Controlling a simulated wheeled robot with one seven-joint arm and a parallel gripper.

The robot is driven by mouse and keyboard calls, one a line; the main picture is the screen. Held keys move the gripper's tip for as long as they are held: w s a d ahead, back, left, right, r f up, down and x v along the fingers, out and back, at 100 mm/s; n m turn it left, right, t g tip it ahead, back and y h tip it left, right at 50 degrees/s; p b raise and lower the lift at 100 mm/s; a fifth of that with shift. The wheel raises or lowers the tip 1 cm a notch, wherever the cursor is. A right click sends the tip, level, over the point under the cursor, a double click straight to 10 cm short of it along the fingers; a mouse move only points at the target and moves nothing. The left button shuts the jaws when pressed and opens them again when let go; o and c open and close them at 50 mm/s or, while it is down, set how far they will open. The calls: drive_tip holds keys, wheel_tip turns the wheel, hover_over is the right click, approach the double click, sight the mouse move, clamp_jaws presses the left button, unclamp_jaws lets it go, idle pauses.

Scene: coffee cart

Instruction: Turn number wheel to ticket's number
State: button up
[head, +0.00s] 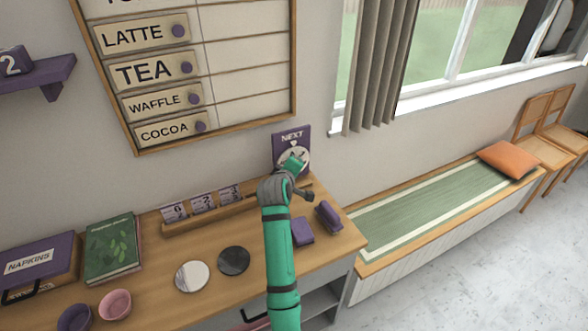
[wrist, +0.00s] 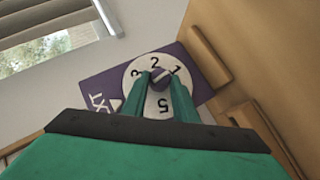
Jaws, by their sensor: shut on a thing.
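The number wheel (head: 304,156) is a white disc on a purple board (head: 279,140) marked NEXT, against the wall at the back of the counter. In the wrist view the wheel (wrist: 150,112) shows 3, 2, 1 and 5; a white triangle (wrist: 116,104) on the board points at its rim, and the number there is hidden by a finger. My gripper (wrist: 160,80) is shut on the dark knob (wrist: 158,73) at the wheel's middle. Several ticket cards stand in a wooden rack, the middle ticket (head: 203,203) reading like 2; the others are too small to read surely.
The wooden ticket rack (head: 190,226) is left of my arm. Two purple blocks (head: 327,215) lie to its right. Two round coasters (head: 192,276), pink and purple bowls (head: 115,304), a green book (head: 110,250) and a napkin box (head: 38,262) fill the counter's left.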

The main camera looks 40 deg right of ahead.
drive_tip(key=d+m+t+y, duration=0.1)
drive_tip(key=m+t+y, duration=0.1)
drive_tip(key=y, duration=0.3)
drive_tip(key=d+m+t+y, duration=0.1)
drive_tip(key=m+t+y, duration=0.1)
drive_tip(key=m+y, duration=0.3)
drive_tip(key=s+d+m+t+y, duration=0.1)
drive_tip(key=m+t+y, duration=0.1)
drive_tip(key=m+y, duration=0.2)
drive_tip(key=shift+d+f+y, duration=0.1)
drive_tip(key=shift+f+y, duration=0.05)
drive_tip(key=shift+y, duration=0.7)
drive_tip(key=shift+f+y, duration=0.15)
drive_tip(key=shift+y, duration=0.7)
drive_tip(key=shift+f+m+t+y, duration=0.1)
drive_tip(key=shift+m+t+y, duration=0.2)
drive_tip(key=shift+m+t, duration=0.15)
drive_tip(key=o, duration=1)
